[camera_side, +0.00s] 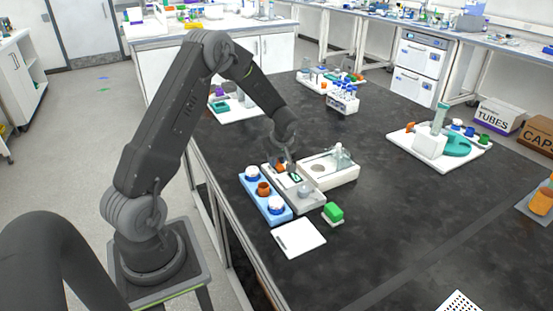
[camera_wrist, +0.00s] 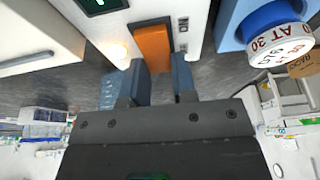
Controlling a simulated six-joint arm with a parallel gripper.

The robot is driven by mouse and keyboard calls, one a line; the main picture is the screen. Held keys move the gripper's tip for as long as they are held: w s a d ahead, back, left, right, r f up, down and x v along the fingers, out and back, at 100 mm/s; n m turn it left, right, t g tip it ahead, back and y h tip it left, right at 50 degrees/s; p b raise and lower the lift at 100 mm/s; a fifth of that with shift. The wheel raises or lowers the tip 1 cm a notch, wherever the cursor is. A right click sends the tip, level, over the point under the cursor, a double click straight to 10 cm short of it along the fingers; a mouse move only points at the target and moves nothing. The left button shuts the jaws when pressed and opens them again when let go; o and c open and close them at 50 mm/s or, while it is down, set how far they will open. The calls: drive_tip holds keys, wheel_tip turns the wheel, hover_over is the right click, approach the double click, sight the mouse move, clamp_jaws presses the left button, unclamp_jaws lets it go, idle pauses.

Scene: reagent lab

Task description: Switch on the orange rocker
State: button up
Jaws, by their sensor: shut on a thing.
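The orange rocker (camera_wrist: 153,46) sits on the pale face of a device, between my two blue-grey fingertips in the wrist view. My gripper (camera_wrist: 158,68) is shut on it, with a finger at each side. Letters are printed to the right of the rocker, and a small lamp (camera_wrist: 116,52) to its left glows warm white. In the side view my gripper (camera_side: 284,160) reaches down to the grey device (camera_side: 305,197), and an orange bit of the rocker (camera_side: 280,168) shows by the fingers. The rocker's tilt is hard to tell.
A blue tray (camera_side: 283,218) with white-and-blue-lidded jars and an orange-brown pot stands left of the device. A white unit (camera_side: 345,180) stands to its right.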

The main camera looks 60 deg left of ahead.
drive_tip(key=o, duration=0.9)
drive_tip(key=v, duration=1.4)
